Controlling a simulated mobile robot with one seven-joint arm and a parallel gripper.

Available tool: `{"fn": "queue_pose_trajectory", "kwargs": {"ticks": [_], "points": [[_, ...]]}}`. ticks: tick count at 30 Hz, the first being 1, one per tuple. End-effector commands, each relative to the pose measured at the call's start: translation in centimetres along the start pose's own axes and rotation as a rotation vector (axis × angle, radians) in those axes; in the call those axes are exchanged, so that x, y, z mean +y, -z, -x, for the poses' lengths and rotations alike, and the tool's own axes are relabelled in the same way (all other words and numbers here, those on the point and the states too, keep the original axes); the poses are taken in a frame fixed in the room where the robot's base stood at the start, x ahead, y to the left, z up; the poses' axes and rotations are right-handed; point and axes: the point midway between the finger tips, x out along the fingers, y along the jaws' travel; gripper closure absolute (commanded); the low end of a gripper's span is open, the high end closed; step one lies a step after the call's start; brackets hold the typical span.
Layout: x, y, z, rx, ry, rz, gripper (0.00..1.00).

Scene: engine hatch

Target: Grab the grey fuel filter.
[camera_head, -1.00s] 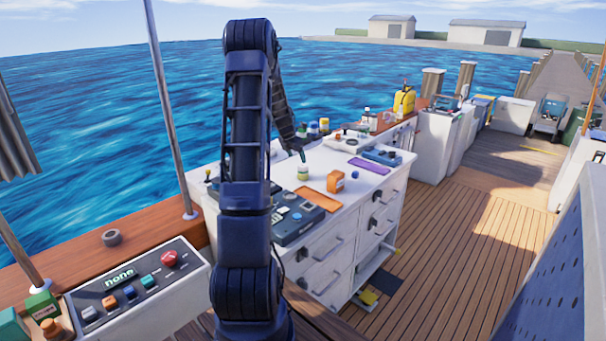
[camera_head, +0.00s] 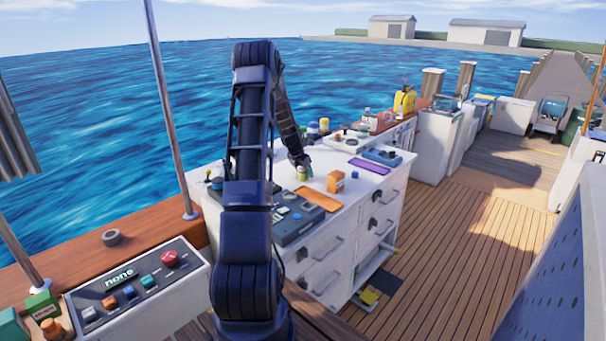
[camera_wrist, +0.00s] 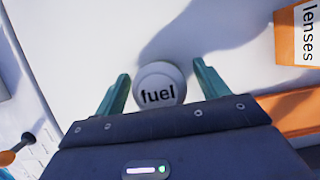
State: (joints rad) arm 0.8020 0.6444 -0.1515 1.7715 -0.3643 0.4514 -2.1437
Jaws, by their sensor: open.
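The fuel filter shows in the wrist view as a pale grey round top marked "fuel" (camera_wrist: 158,92). In the head view the fuel filter (camera_head: 301,176) stands on the white cabinet top, partly covered by my gripper (camera_head: 304,162). In the wrist view my gripper's teal fingers (camera_wrist: 158,88) are open, one on each side of the filter. A small gap shows on both sides, so they do not grip it. The filter's lower body is hidden from the wrist view.
An orange box marked "lenses" (camera_wrist: 297,38) stands to the right in the wrist view and on the cabinet (camera_head: 335,182) in the head view. A flat orange tray (camera_head: 318,200) and a dark control panel (camera_head: 296,222) lie nearer. A purple strip (camera_head: 369,166) lies farther right.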

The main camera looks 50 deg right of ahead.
Motion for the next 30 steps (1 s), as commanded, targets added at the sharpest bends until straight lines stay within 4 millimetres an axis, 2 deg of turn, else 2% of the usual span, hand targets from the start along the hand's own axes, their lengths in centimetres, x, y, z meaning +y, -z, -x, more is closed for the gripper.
{"fn": "queue_pose_trajectory", "kwargs": {"ticks": [3,10,18,26,30], "points": [[0.1,0.0,-1.1,0.0,-0.001,0.001,0.27],[0.1,0.0,-1.1,-0.001,-0.001,0.0,0.29],[0.1,0.0,-1.1,-0.001,-0.001,0.0,0.81],[0.1,-0.1,-0.9,-0.001,-0.002,0.0,0.81],[0.1,-0.7,0.5,-0.003,-0.003,-0.002,0.81]]}}
